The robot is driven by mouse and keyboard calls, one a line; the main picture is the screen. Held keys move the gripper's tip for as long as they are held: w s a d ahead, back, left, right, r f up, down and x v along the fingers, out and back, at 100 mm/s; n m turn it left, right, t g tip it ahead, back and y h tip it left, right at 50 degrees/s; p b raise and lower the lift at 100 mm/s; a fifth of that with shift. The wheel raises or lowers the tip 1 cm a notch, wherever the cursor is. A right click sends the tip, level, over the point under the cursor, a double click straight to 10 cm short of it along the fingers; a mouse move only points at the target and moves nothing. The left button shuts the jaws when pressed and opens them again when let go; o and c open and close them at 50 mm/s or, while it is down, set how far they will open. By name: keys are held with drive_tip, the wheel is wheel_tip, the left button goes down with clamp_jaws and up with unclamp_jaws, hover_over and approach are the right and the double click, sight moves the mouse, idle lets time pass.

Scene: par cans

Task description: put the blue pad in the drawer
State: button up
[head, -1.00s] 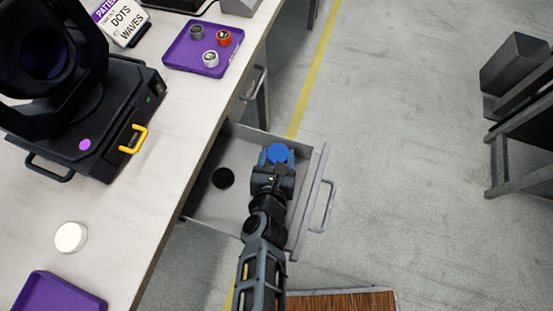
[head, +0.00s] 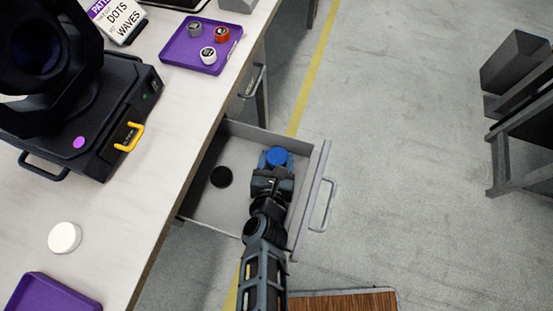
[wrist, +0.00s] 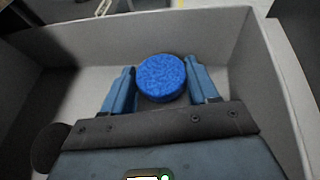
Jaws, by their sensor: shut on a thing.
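The blue pad (head: 277,156) is a round, flat disc. My gripper (head: 277,160) is shut on it inside the open drawer (head: 216,206). In the wrist view the blue pad (wrist: 161,78) sits between the two blue fingers of my gripper (wrist: 162,86), with the drawer's grey walls around it. I cannot tell whether the pad touches the drawer floor. A black round pad (head: 221,177) lies in the drawer to the left of my gripper; it shows dark at the lower left of the wrist view (wrist: 49,147).
The white worktop (head: 120,220) is left of the drawer. It holds a black stage light (head: 75,120), a white disc (head: 64,237), an empty purple tray (head: 50,295) and a purple tray with small round items (head: 188,62).

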drive_tip(key=shift+f, duration=0.2)
drive_tip(key=o, duration=0.7)
drive_tip(key=shift+s+f, duration=0.1)
drive_tip(key=shift+o, duration=0.2)
drive_tip(key=shift+s+r+p, duration=0.1)
drive_tip(key=shift+r+p, duration=0.75)
drive_tip(key=shift+p, duration=0.1)
drive_tip(key=v, duration=0.7)
drive_tip(key=shift+b, duration=0.4)
